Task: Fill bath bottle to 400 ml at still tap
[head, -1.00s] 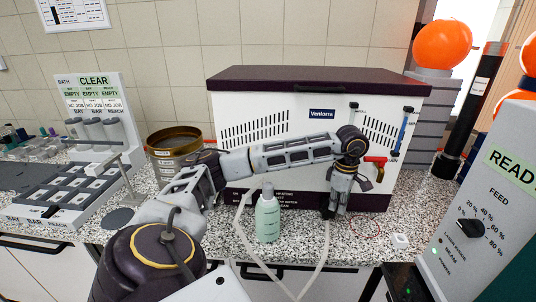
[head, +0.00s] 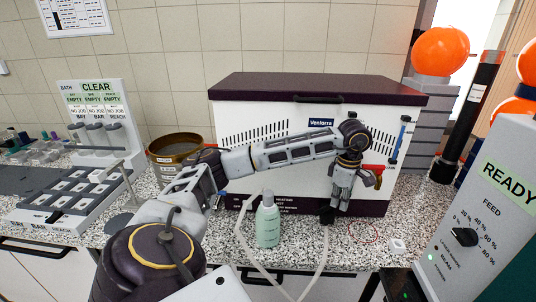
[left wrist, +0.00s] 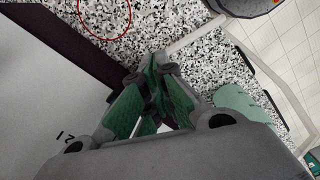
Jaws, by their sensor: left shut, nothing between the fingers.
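The bath bottle (head: 268,222), pale green with a narrower top, stands upright on the speckled counter in front of the still. A pale green shape in the left wrist view (left wrist: 240,102) appears to be the same bottle. The still (head: 250,112) is a white cabinet with a dark purple lid. A red tap lever (head: 373,168) shows at its right front, partly behind my wrist. A pale hose (head: 322,255) loops in front of the bottle. My left gripper (head: 341,207) points down, shut and empty, right of the bottle; its green-padded fingers show in the left wrist view (left wrist: 158,92). My right gripper is out of view.
A brass-coloured sieve pan (head: 174,147) stands left of the still. A grey tray rack (head: 75,190) and a CLEAR status board (head: 97,88) are farther left. A READY feed control box (head: 500,205) stands at the right.

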